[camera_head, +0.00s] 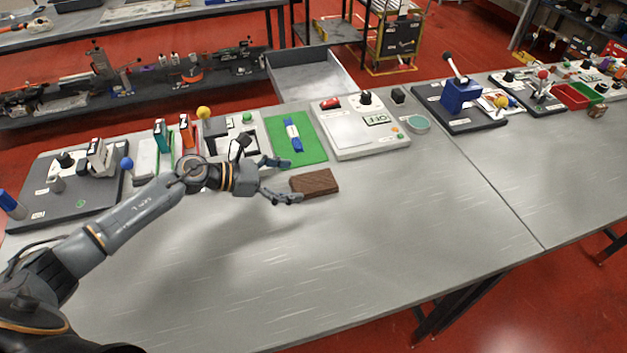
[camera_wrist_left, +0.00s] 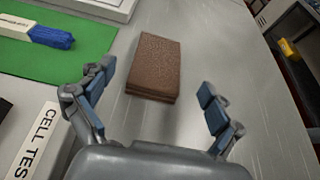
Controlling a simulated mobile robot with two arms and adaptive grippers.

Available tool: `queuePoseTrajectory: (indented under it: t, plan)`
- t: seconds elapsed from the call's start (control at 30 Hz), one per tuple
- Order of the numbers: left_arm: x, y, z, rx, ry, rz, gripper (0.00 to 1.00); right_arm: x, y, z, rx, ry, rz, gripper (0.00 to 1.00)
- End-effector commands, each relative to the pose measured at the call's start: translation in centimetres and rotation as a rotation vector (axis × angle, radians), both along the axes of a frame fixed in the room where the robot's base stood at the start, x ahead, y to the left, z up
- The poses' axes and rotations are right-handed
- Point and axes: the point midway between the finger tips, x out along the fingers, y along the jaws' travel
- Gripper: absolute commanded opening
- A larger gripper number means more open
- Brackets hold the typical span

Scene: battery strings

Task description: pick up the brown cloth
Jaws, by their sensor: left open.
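The brown cloth (camera_head: 315,182) looks like a folded, flat block lying on the grey table, near the green mat. In the left wrist view the cloth (camera_wrist_left: 154,66) lies ahead of my fingers, a little left of the middle. My left gripper (camera_head: 283,179) is open and empty, with its fingertips pointing at the cloth's left end. The left wrist view shows its two fingers (camera_wrist_left: 156,83) spread wide, with the cloth beyond and between their tips. I cannot tell whether a finger touches the cloth. My right gripper is in neither view.
The green mat (camera_head: 311,150) with a blue item (camera_head: 293,135) lies behind the cloth. A white test device (camera_head: 350,140) stands behind it to the right. Several devices line the table's back edge. The table's front and right (camera_head: 420,200) are clear.

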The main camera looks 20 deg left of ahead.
Motion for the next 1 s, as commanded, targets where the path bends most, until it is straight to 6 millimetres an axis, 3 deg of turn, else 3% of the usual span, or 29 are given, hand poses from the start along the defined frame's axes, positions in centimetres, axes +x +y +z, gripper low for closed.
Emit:
queuePoseTrajectory:
  t: [0.43,0.73,1.0]
  plan:
    - [2.7,-3.7,-1.9,-0.002,-0.001,0.001,0.92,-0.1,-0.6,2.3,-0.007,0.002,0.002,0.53]
    - [2.9,-4.0,-2.4,0.002,-0.001,0.000,0.92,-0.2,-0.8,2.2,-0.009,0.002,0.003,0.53]
    - [2.9,-4.0,-2.4,0.002,-0.001,0.001,0.39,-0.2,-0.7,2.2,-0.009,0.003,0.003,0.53]
